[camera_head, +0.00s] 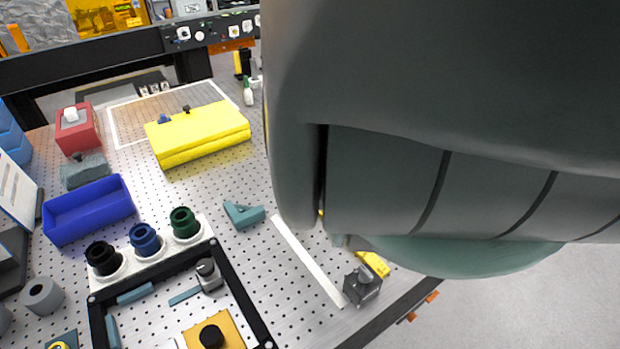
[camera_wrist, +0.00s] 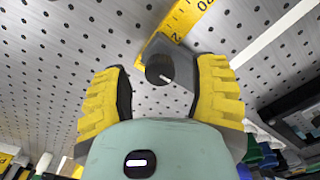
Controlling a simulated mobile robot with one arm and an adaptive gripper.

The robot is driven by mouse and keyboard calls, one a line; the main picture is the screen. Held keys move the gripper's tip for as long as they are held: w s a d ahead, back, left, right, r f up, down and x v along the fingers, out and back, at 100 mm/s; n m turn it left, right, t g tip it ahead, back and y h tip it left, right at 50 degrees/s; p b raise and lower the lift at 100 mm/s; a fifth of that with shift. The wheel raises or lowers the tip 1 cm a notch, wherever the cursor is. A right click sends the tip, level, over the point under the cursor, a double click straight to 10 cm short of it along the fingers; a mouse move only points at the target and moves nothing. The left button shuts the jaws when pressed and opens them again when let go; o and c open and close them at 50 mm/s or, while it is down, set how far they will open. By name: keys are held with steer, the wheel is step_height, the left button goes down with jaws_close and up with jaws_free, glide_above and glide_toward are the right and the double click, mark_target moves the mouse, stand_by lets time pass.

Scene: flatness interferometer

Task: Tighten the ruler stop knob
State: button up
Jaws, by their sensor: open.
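In the wrist view, the ruler stop knob (camera_wrist: 159,69) is dark and round with a pale line. It sits on a grey stop block (camera_wrist: 180,92), beside a yellow ruler (camera_wrist: 184,18) running to the upper right. My gripper (camera_wrist: 160,88) is open; its two yellow-padded fingers stand either side of the knob, with visible gaps. I cannot tell their height relative to the knob. In the head view, my arm hides most of the gripper; a yellow piece below it could be finger or ruler. A dark grey block (camera_head: 362,286) stands near the table edge there.
A white strip (camera_head: 305,260) lies on the perforated table. To its left are a teal block (camera_head: 243,215), a black frame (camera_head: 250,312), and black, blue and green round parts. A yellow box (camera_head: 198,133) and blue tray (camera_head: 88,208) stand farther away.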

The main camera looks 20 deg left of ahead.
steer(key=shift+f, duration=0.35)
jaws_close()
stand_by(0.5)
